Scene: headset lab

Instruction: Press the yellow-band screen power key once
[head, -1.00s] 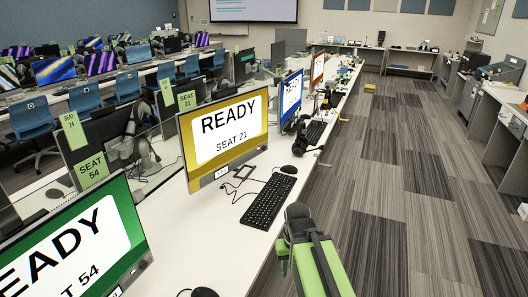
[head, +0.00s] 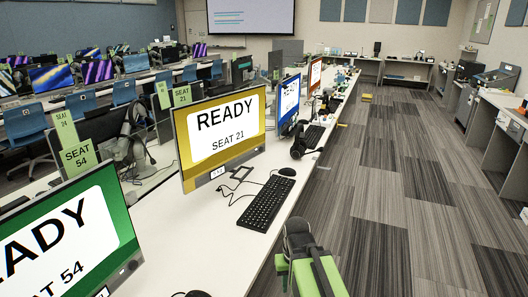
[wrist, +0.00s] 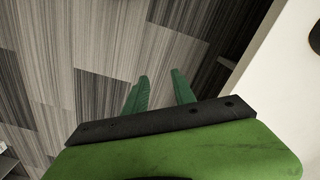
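The yellow-band screen (head: 218,134) stands upright on the white desk and reads "READY SEAT 21". Its lower bezel carries a small white label (head: 218,173); a power key is too small to make out there. My gripper (head: 282,264) is at the front edge of the desk, to the right of and nearer than the yellow screen, and apart from it. In the wrist view my gripper (wrist: 160,90) shows two green fingers with a gap between them and nothing held. Carpet lies beyond the fingers.
A green-band screen (head: 68,240) stands nearer at the left. A black keyboard (head: 266,202) and a mouse (head: 287,171) lie in front of the yellow screen. Blue (head: 289,102) and orange (head: 315,74) screens stand farther along the desk (head: 205,235).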

